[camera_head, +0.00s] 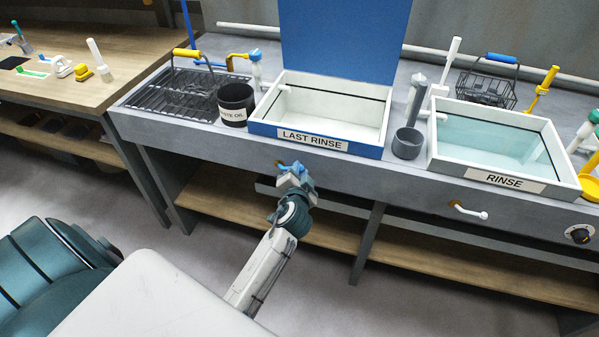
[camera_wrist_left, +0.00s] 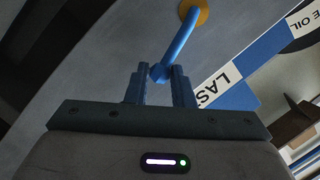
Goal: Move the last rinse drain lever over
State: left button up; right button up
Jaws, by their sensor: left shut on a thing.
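The last rinse drain lever (camera_head: 281,164) is a small blue handle on the bench front, below the blue LAST RINSE basin (camera_head: 262,128). In the left wrist view the lever (camera_wrist_left: 181,38) runs from a yellow round mount (camera_wrist_left: 199,9) down to a rounded end between my fingers. My left gripper (camera_head: 292,171) reaches up to it from below. The gripper (camera_wrist_left: 162,84) is shut on the lever's end. My right gripper is in neither view.
The RINSE basin (camera_head: 582,187) with pale blue water stands to the right, with a white lever (camera_head: 470,211) below it. A dark waste oil pot (camera_head: 236,96) and drying rack (camera_head: 150,98) stand to the left. A grey cup (camera_head: 407,145) sits between the basins.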

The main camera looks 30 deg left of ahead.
pick_arm(q)
jog(key=shift+o, duration=0.2)
jog(key=shift+d+f+b, duration=0.25)
jog(key=shift+f+b, duration=0.65)
jog(key=shift+f, duration=0.25)
jog(key=o, duration=0.8)
jog(key=shift+a, duration=0.15)
jog(key=shift+o, duration=0.2)
jog(key=b+v, duration=0.1)
jog(key=v, duration=0.9)
jog(key=shift+s+d, duration=0.2)
jog(key=shift+s, duration=0.1)
